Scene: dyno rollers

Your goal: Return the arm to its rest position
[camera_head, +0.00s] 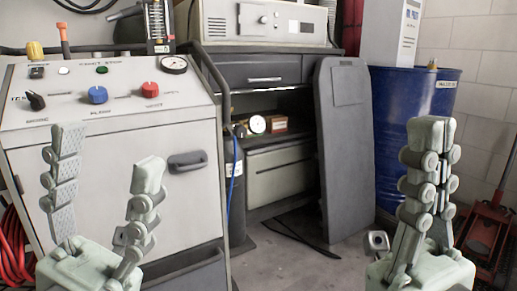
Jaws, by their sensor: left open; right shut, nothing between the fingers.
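My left gripper (107,172) is at the lower left of the head view, pointing up. Its two fingers are spread wide apart with nothing between them, and they stand in front of the white control cabinet (100,140). My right gripper (433,160) is at the lower right, also pointing up. Its fingers are together with nothing held between them, in front of the blue drum (400,95). The arms below both grippers are mostly out of the frame.
The cabinet panel has a blue knob (97,95), a red knob (150,90) and a gauge (174,64). A dark grey board (343,150) leans upright mid-right. A red floor jack (488,225) stands at the right edge. Bare floor (310,265) shows between the grippers.

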